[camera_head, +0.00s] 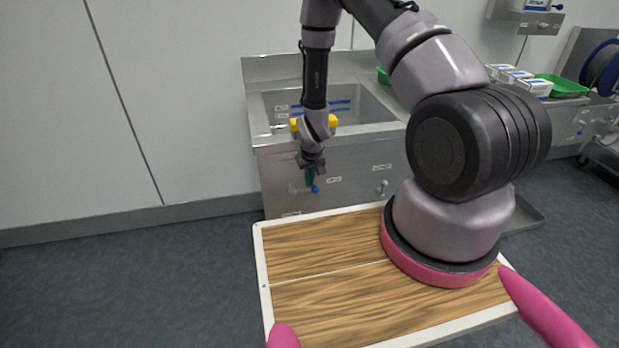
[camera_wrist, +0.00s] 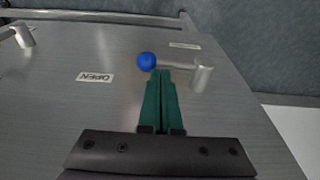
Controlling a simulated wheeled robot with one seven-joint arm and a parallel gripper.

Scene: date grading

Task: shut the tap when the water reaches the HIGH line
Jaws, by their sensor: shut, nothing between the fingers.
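The tap lever (camera_wrist: 180,66) has a blue ball knob (camera_wrist: 147,62) and a grey pivot on the metal front of the sink unit. The knob also shows in the head view (camera_head: 315,189). My gripper (camera_wrist: 160,73) is shut and empty; its green fingertips are right at the lever beside the knob, and I cannot tell if they touch. In the head view my gripper (camera_head: 310,178) hangs in front of the unit. An OPEN label (camera_wrist: 95,77) lies on the knob's side; another label (camera_wrist: 185,45) is unreadable. The basin (camera_head: 375,106) shows blue bands inside; water level and HIGH line are unclear.
A second grey handle (camera_head: 383,187) is on the same front panel, to the right. A yellow object (camera_head: 332,120) is at the basin's front edge, partly behind my arm. Green trays (camera_head: 562,86) and white boxes stand on the right-hand counter. The floor at left is clear.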

